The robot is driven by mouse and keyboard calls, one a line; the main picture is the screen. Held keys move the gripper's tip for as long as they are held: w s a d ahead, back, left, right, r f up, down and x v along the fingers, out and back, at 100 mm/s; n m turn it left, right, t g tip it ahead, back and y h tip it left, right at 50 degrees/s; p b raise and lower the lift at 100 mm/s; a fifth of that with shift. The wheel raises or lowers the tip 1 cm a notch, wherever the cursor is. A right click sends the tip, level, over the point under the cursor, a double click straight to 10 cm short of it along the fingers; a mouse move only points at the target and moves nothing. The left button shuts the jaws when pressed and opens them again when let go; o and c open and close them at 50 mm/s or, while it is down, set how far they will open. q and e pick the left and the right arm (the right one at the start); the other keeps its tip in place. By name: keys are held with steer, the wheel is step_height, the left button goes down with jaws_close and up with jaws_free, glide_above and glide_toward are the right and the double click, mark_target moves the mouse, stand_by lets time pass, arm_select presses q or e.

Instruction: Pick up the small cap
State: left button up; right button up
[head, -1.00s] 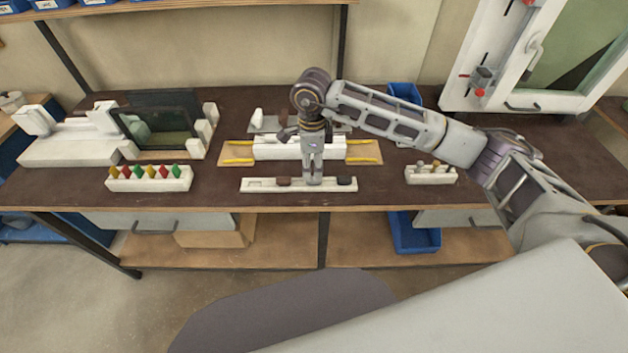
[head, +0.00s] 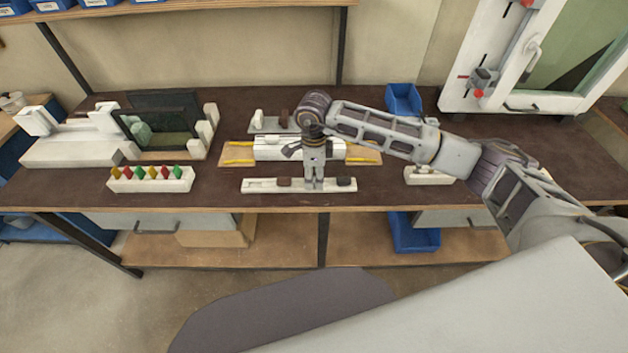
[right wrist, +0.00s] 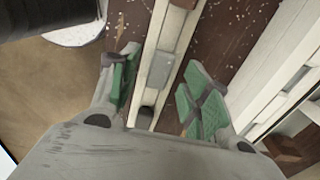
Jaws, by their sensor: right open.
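A long white rack (head: 262,186) lies along the front of the bench. It holds a brown cap (head: 284,182) left of my right gripper and a dark cap (head: 345,182) right of it. My right gripper (head: 315,186) points down at the rack between these two. In the right wrist view its green-padded fingers are open, one on each side of the rack, with a small grey cap (right wrist: 160,70) between them and not gripped. In the head view the fingers hide that grey cap. A dark round spot (right wrist: 146,117) shows nearer the palm. My left gripper is out of view.
Behind the rack is a white profile on a wooden board (head: 232,154) with yellow strips. A white block with coloured pegs (head: 150,180) stands left, a small white block (head: 428,178) right, partly behind my arm.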

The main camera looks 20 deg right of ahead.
steer(key=shift+f, duration=0.65)
steer(key=shift+c, duration=0.3)
steer(key=c, duration=0.7)
